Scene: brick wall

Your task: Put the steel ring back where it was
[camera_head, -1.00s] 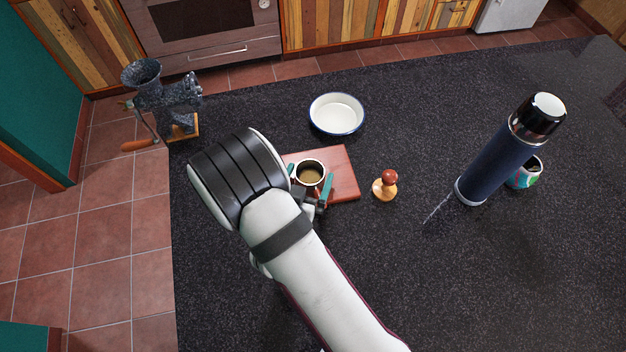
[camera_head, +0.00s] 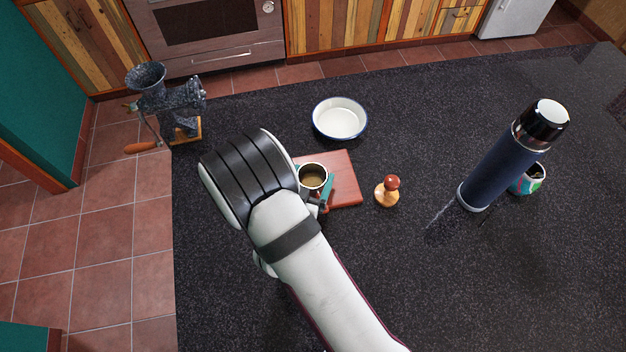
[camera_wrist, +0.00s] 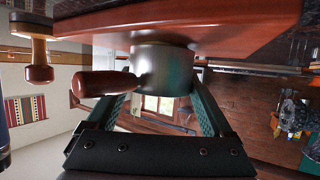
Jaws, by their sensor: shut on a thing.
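The steel ring (camera_head: 313,166) shows in the head view as a round metal rim around brown, coffee-like contents. It is above the left part of a reddish wooden board (camera_head: 344,186). The wrist view is upside down and shows a grey metal cylinder (camera_wrist: 163,65) against the board, with a dark wooden handle (camera_wrist: 106,84) pointing left. I cannot separate the ring from the metal body there. My gripper (camera_head: 313,187) is shut on the ring, with a green finger at either side in the wrist view. In the head view my arm hides the left finger.
A wooden tamper (camera_head: 387,192) stands right of the board. A white enamel bowl (camera_head: 340,119) sits behind it. A tall blue flask (camera_head: 498,166) and a colourful cup (camera_head: 527,181) stand at the right. A grinder (camera_head: 173,105) stands at the back left. The front right counter is clear.

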